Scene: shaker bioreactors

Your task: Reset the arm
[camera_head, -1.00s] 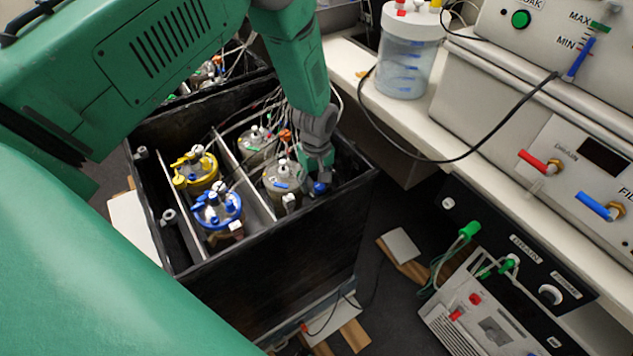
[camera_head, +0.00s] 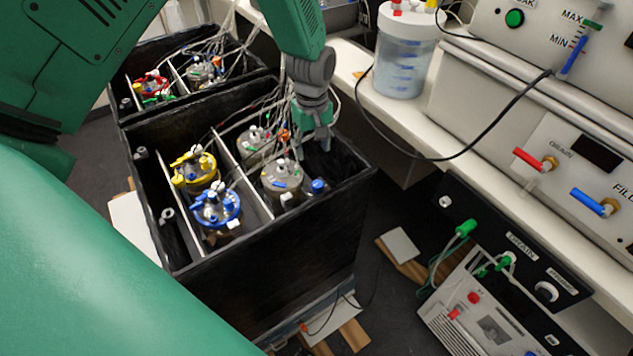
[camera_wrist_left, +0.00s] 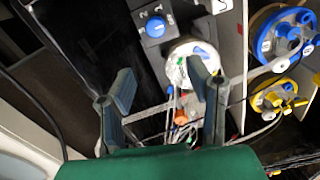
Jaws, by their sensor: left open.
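My left gripper (camera_head: 314,143) points down over the right part of the near black box (camera_head: 290,262), just behind a grey-topped vessel (camera_head: 283,176). In the left wrist view its two fingers (camera_wrist_left: 160,88) stand apart with nothing held between them. A blue knob (camera_head: 318,186) sits at the right of that vessel; in the left wrist view the knob (camera_wrist_left: 155,27) lies beyond the fingers, apart from them. My right gripper is not in view.
The near box also holds a yellow-ringed vessel (camera_head: 195,168) and a blue-ringed vessel (camera_head: 217,208). Loose tubes and cables run behind the gripper. A clear jar (camera_head: 403,55) stands on the white bench at right, with a black cable looping nearby.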

